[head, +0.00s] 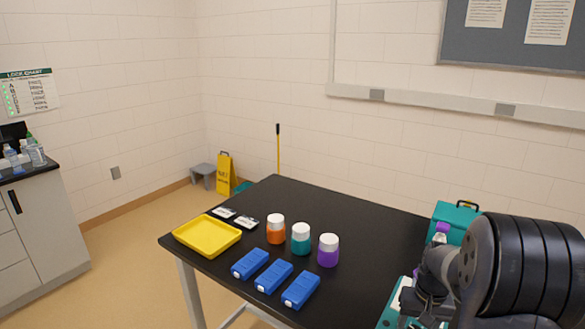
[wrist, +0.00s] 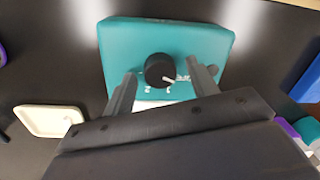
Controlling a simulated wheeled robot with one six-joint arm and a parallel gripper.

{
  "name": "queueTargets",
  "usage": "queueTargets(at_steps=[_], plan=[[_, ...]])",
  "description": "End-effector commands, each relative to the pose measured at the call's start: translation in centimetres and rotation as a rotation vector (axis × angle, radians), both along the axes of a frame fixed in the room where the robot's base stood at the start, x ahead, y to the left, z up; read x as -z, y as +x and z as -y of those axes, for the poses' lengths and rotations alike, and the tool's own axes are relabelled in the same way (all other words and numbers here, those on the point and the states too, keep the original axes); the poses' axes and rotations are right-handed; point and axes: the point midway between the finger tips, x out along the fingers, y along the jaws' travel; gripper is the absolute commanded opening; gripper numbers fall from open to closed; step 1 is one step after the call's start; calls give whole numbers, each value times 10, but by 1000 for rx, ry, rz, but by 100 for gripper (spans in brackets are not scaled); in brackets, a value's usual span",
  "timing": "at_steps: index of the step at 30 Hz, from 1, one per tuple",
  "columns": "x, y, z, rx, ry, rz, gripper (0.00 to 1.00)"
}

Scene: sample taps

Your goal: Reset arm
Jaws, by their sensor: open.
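In the wrist view, a teal box (wrist: 205,40) with a round black knob (wrist: 158,68) on it lies straight ahead of my gripper (wrist: 162,72). The knob has a white pointer line and small white marks beside it. My two fingers are spread apart, one on each side of the knob, with nothing between them that they visibly touch. I cannot tell the height gap between fingertips and box. In the head view, my arm fills the lower right and hides most of my gripper and the teal unit (head: 392,316) under it.
The black table (head: 330,205) holds a yellow tray (head: 207,235), three blue blocks (head: 274,277), and orange, teal and purple jars (head: 300,240) with white lids. A teal case (head: 452,213) stands near my arm. A cream dish (wrist: 50,121) lies left in the wrist view. The table's back middle is clear.

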Motion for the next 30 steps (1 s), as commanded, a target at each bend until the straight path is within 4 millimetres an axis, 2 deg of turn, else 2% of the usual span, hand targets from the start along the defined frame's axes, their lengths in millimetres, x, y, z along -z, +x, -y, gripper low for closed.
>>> queueTargets(at_steps=[30], plan=[[-1, -2, -1, 805, 1, -1, 55]])
